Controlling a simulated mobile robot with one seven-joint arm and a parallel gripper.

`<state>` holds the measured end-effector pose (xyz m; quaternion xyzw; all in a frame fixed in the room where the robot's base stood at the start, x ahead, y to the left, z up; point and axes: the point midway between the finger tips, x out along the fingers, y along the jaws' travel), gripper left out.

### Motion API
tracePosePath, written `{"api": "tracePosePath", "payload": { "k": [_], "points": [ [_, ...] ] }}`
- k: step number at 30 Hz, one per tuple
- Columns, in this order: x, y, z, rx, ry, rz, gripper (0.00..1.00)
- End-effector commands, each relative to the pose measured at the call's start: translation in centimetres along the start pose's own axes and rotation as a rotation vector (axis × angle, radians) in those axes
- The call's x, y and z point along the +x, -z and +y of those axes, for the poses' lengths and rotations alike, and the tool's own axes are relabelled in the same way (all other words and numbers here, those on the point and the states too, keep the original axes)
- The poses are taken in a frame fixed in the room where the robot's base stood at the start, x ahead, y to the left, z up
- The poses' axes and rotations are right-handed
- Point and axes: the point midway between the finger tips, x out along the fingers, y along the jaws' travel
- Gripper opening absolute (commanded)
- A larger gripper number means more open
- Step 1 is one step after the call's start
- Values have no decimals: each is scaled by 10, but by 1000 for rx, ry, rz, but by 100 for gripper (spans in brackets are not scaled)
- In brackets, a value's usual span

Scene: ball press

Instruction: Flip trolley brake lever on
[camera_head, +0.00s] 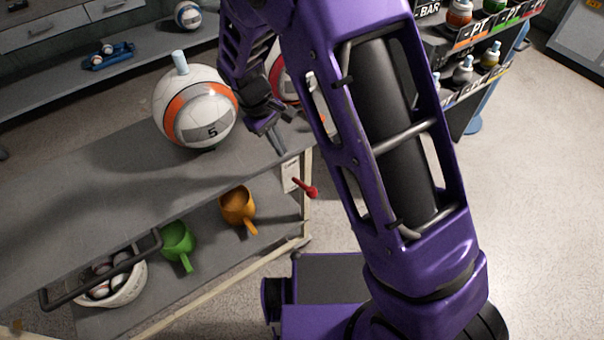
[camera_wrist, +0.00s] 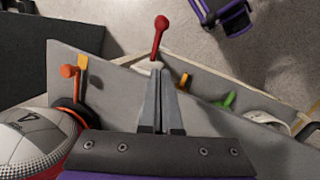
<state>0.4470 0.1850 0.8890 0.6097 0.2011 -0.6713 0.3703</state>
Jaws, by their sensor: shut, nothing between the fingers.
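The red brake lever (camera_head: 306,188) sits on a white plate (camera_head: 290,175) at the right end of the trolley (camera_head: 90,215), below the top shelf's edge. In the head view its knob points outward, down and to the right. In the wrist view the red lever (camera_wrist: 159,36) lies just beyond the fingertips, its knob farther off. My gripper (camera_head: 279,147) is shut and empty, above the trolley's end near the plate. It also shows in the wrist view (camera_wrist: 158,75). I see a gap between the fingertips and the lever in the head view.
A white-orange ball (camera_head: 205,110) sits on the top shelf, with another ball partly hidden behind my gripper. Orange (camera_head: 238,206) and green (camera_head: 177,241) cups and a basket (camera_head: 118,285) are on the lower shelf. A bottle rack (camera_head: 470,75) stands at the right.

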Motion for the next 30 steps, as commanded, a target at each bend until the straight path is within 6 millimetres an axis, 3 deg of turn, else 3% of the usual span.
{"api": "tracePosePath", "payload": {
  "k": [7, 11, 24, 30],
  "points": [
    [2, 0, 0, 2, -2, 1, 0],
    [14, 0, 0, 2, -1, -2, 0],
    [104, 0, 0, 3, -1, -3, 0],
    [121, -21, 1, 4, -2, 1, 0]
  ]
}}
